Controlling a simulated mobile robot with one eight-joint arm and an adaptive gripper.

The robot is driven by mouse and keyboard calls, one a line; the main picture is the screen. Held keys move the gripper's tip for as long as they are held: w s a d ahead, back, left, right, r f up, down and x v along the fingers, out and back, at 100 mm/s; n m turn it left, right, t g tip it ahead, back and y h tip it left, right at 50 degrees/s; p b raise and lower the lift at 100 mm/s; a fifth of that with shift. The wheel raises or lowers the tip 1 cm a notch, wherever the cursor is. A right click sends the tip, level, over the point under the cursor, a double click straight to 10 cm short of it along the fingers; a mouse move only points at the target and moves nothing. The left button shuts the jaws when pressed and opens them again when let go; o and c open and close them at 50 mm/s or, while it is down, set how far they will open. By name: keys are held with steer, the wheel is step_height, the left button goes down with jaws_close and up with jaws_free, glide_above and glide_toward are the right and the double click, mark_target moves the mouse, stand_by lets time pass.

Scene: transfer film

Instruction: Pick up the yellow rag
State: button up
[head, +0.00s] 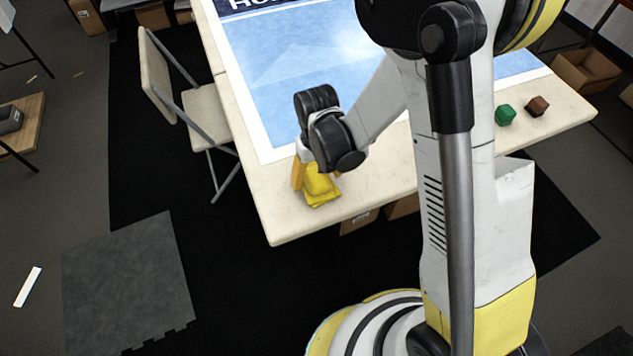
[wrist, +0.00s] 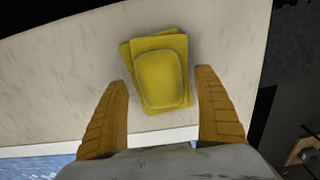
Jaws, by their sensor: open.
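The yellow rag (head: 322,188) is a folded, layered pile lying on the cream table near its front left corner. In the wrist view the rag (wrist: 160,75) lies ahead of and between the two orange fingers. My gripper (wrist: 162,90) is open, with clear space on both sides of the rag. In the head view my gripper (head: 312,180) points down at the rag, and the wrist and a finger hide part of it. I cannot tell whether the fingertips touch the table.
The cream table (head: 260,205) carries a blue and white printed sheet (head: 290,60). A green block (head: 505,115) and a brown block (head: 537,106) sit at the table's right. A folding chair (head: 205,115) stands to the left. The table's edge runs close to the rag.

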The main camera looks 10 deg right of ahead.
mark_target(317, 177)
steer(key=shift+c, duration=0.2)
steer(key=c, duration=1.3)
steer(key=shift+r, duration=0.15)
step_height(317, 177, up, 4)
steer(key=shift+r+p, duration=0.1)
steer(key=shift+p, duration=1.15)
steer(key=d+r+p, duration=0.1)
steer(key=d+r, duration=0.1)
steer(key=d, duration=0.2)
steer(key=d+r+p, duration=0.1)
steer(key=d+r, duration=0.1)
steer(key=d, duration=0.1)
steer(key=d+r+p, duration=0.1)
steer(key=d+r, duration=0.1)
steer(key=d, duration=0.2)
steer(key=shift+w+d+r+p, duration=0.3)
steer(key=shift+d+p, duration=0.05)
